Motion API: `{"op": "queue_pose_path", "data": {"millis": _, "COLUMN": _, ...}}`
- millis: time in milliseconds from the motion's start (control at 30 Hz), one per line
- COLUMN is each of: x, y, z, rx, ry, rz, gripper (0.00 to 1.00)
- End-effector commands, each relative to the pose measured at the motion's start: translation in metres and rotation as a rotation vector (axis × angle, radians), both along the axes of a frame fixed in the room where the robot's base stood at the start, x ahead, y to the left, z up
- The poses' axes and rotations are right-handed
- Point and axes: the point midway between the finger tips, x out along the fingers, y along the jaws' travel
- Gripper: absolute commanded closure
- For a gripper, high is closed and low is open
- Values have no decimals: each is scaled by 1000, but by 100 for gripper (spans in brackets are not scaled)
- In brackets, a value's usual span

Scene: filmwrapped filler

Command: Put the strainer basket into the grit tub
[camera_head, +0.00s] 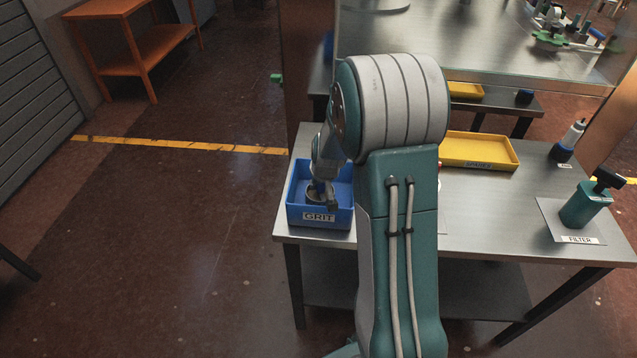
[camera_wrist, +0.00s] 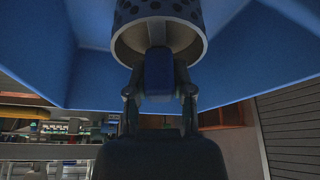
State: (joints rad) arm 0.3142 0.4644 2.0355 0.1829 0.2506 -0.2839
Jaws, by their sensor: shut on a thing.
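The strainer basket is a grey metal cylinder with rows of round holes; it fills the top middle of the wrist view (camera_wrist: 190,32). In the head view a small part of the basket (camera_head: 314,196) shows inside the grit tub. The grit tub (camera_head: 320,216) is a blue open box labelled GRIT at the table's left end; its blue walls also surround the basket in the wrist view (camera_wrist: 95,75). Whether the basket touches the tub floor I cannot tell.
A yellow tray (camera_head: 480,152) stands behind my arm on the metal table (camera_head: 480,215). A green filter housing (camera_head: 585,205) stands on a plate labelled FILTER at the right. The table's left edge lies close beside the tub.

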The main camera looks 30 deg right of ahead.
Motion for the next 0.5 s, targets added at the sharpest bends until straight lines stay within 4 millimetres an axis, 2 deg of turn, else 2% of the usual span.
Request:
{"op": "queue_pose_path", "data": {"millis": 267, "x": 0, "y": 0, "z": -1, "rx": -1, "ry": -1, "rz": -1, "gripper": 100}}
{"op": "queue_pose_path", "data": {"millis": 300, "x": 0, "y": 0, "z": -1, "rx": -1, "ry": -1, "rz": -1, "gripper": 61}}
{"op": "queue_pose_path", "data": {"millis": 367, "x": 0, "y": 0, "z": -1, "rx": -1, "ry": -1, "rz": -1, "gripper": 35}}
{"op": "queue_pose_path", "data": {"millis": 500, "x": 0, "y": 1, "z": -1, "rx": -1, "ry": -1, "rz": -1, "gripper": 35}}
